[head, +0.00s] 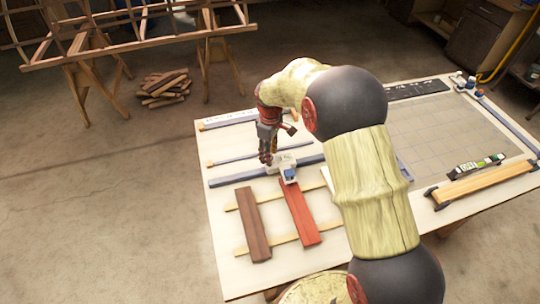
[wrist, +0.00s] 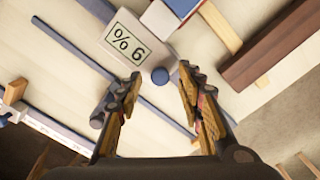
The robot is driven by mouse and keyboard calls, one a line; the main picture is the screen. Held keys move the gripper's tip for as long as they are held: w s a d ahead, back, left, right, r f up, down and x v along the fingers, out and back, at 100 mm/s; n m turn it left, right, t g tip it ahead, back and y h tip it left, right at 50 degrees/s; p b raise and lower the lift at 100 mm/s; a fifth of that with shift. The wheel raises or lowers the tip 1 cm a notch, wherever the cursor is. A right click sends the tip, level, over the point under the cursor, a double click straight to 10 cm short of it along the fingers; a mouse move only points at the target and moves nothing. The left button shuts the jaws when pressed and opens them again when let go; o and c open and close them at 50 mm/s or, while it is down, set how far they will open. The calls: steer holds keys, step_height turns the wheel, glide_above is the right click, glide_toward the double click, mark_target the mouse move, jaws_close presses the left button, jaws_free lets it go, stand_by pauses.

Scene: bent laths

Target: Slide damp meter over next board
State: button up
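The damp meter (head: 288,174) is a white body with a blue part, on a blue-grey rail (head: 232,179) at the far end of the red board (head: 300,214). The dark brown board (head: 252,226) lies to the left; both boards rest across thin pale laths. In the wrist view the meter's display (wrist: 128,42) reads "% 6", and a round blue-grey knob (wrist: 160,75) shows between my fingertips. My gripper (head: 267,157) is open, its fingers (wrist: 160,82) apart on either side of the knob; I cannot tell whether they touch it. My arm hides part of the table right of the red board.
Other bars (head: 228,119) lie at the table's far left. A gridded mat (head: 450,125), a green-and-black device (head: 480,163) and a wooden bar with dark ends (head: 485,183) are on the right. A wood pile (head: 165,87) and trestles stand on the floor behind.

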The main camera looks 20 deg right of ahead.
steer(key=shift+f, duration=0.35)
steer(key=shift+c, duration=0.3)
jaws_close()
stand_by(0.5)
